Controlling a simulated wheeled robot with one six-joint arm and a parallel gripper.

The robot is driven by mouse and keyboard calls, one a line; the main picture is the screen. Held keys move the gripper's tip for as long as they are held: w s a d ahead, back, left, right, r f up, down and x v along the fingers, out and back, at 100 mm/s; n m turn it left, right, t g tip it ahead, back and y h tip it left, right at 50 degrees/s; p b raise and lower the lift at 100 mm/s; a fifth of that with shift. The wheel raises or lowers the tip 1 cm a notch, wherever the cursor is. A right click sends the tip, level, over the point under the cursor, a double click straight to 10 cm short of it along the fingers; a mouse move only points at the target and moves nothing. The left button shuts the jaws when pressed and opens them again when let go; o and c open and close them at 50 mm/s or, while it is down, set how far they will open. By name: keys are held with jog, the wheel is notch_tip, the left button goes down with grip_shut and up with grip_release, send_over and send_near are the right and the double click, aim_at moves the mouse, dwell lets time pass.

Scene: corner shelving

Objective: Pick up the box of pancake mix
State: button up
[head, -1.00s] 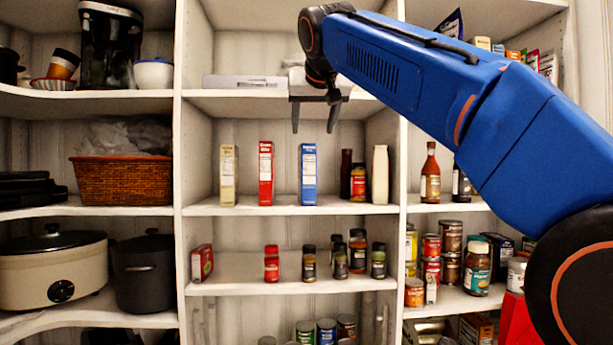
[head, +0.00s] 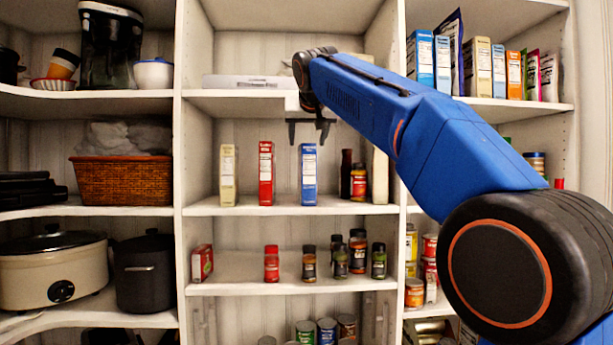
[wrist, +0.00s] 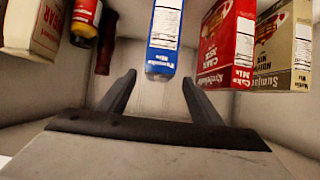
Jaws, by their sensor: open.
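The blue box of pancake mix (head: 308,178) stands upright on the middle shelf, right of the red cake mix box (head: 265,175). My gripper (head: 308,136) is open and empty, just above and in front of the blue box in the head view. In the upside-down wrist view, the fingertips (wrist: 159,80) are apart with nothing between them. The blue box (wrist: 165,38) lies beyond them, roughly in line with the gap. I cannot tell the exact distance to it.
A beige box (head: 228,175) stands left of the red one. Dark bottles, a jar (head: 358,182) and a pale container (head: 380,178) stand to the right. The shelf above (head: 240,100) overhangs the boxes. Small gaps separate the three boxes.

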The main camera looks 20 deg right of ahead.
jog(key=shift+r+x, duration=0.2)
jog(key=shift+x, duration=2.7)
jog(key=shift+w+d, duration=0.1)
grip_shut()
